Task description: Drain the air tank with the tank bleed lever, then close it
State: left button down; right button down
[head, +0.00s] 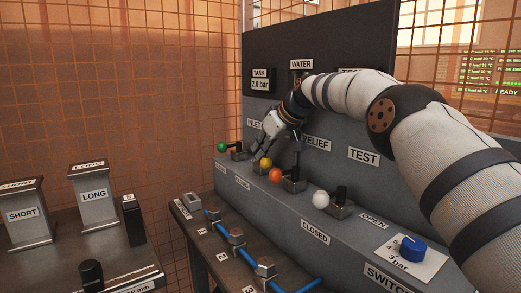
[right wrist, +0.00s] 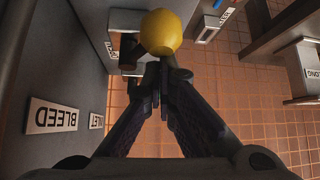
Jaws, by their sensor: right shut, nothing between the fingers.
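The bleed lever has a yellow ball knob (head: 266,162) and stands on the sloping panel between the green and orange knobs. In the right wrist view the yellow knob (right wrist: 161,32) is just beyond my fingertips, and the BLEED label (right wrist: 52,115) is at the left. My right gripper (head: 257,152) is shut and empty, close beside the yellow knob; its fingertips (right wrist: 161,70) meet below the knob in the picture. Whether they touch the lever, I cannot tell. The tank display (head: 261,85) reads 2.0 bar. My left gripper is out of view.
A green knob (head: 222,147) stands left of the bleed lever; an orange knob (head: 275,175) and a white knob (head: 321,199) stand to its right. A blue dial (head: 412,249) is at the lower right. A bench with SHORT (head: 25,214) and LONG (head: 95,197) blocks stands left.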

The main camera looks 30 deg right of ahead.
jog(key=shift+s+d+f, duration=0.2)
jog(key=shift+s+d, duration=0.15)
jog(key=shift+d, duration=0.4)
dwell(0.7)
